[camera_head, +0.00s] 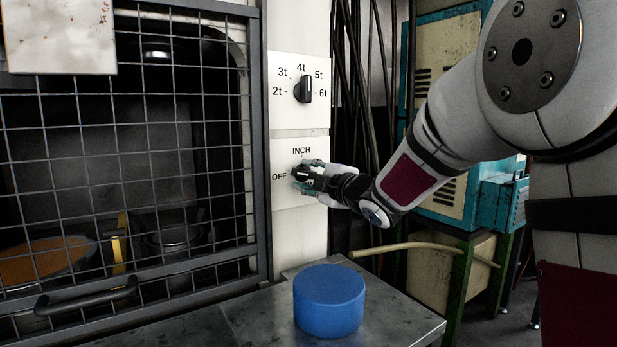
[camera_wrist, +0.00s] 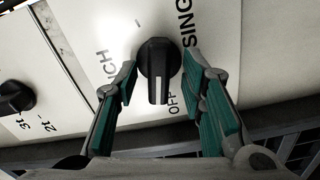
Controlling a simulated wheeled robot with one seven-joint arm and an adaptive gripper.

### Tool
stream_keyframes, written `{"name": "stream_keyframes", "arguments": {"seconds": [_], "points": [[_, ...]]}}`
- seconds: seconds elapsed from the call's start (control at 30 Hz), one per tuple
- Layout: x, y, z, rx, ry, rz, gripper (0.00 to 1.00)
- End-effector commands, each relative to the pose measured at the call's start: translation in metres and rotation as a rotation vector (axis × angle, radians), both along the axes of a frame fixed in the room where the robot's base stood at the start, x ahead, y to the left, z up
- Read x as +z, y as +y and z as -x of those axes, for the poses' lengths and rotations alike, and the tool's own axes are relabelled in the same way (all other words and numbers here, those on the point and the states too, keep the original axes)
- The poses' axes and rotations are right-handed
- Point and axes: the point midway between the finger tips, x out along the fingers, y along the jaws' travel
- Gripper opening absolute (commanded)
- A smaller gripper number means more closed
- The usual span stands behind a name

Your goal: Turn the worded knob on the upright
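The worded knob (camera_head: 301,173) is the lower black knob on the white upright, with INCH above it and OFF to its left. In the wrist view the same knob (camera_wrist: 159,70) has a white mark facing down the picture, near the word OFF. The letters SING show on its other side. My gripper (camera_head: 306,175) is at this knob and partly covers it in the head view. In the wrist view my gripper (camera_wrist: 161,72) is open, with one teal-padded finger on each side of the knob. Small gaps show between the fingers and the knob; contact is not seen.
A numbered knob (camera_head: 303,89) with marks 2t to 6t sits above on the upright. A mesh guard (camera_head: 120,150) stands to the left. A blue round block (camera_head: 329,301) stands on the metal table (camera_head: 255,318) below. Dark cables (camera_head: 352,90) hang right of the upright.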

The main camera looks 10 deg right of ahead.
Motion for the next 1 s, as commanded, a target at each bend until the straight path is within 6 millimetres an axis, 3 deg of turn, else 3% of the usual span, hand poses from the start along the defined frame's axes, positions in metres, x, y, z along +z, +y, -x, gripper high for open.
{"name": "stream_keyframes", "arguments": {"seconds": [0.17,0.7,1.0], "points": [[0.001,-0.004,0.01,-0.001,-0.002,-0.001,0.37],[0.0,-0.033,0.101,-0.002,-0.001,0.001,0.37],[0.0,-0.037,0.115,0.0,0.0,0.0,0.37]]}}
